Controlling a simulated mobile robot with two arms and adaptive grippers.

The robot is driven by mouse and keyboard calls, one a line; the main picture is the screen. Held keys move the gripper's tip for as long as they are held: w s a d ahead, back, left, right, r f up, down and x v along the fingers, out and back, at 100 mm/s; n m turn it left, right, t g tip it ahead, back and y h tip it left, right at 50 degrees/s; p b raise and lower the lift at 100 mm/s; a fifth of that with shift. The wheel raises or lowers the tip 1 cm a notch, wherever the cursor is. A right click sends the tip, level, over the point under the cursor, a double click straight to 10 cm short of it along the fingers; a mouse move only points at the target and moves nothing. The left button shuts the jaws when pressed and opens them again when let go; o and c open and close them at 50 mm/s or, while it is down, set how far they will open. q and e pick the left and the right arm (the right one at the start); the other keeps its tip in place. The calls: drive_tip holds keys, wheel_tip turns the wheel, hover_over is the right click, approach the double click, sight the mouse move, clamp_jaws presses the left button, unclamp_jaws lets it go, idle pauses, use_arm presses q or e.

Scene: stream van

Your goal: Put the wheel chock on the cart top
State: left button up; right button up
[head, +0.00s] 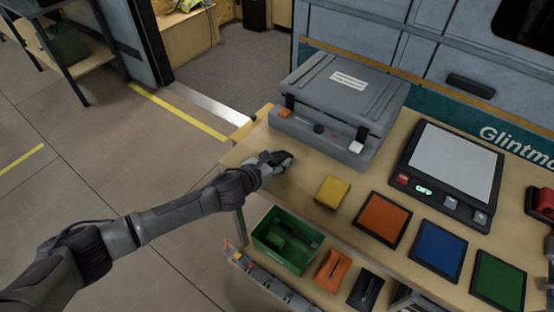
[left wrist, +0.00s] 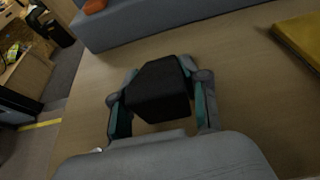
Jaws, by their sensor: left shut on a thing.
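My left gripper (head: 270,165) is at the left end of the wooden cart top (head: 296,205), just in front of the grey case. It is shut on a black, wedge-like block, the wheel chock (left wrist: 158,90), which sits between the two fingers in the left wrist view. In the head view only a small dark part of the chock (head: 283,156) shows at the fingertips. The chock is over the cart top and low; I cannot tell whether it touches the wood. My right gripper is not in view.
A grey case (head: 335,95) stands behind the gripper. A yellow block (head: 332,191) lies to its right, then orange (head: 382,219), blue (head: 437,248) and green (head: 499,279) pads and a scale (head: 452,165). A green bin (head: 272,258) is below the front edge.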

use_arm(q)
drive_tip(key=o, duration=1.3)
drive_tip(key=shift+f, duration=0.1)
drive_tip(key=v, duration=1.2)
drive_tip(key=shift+p, duration=0.3)
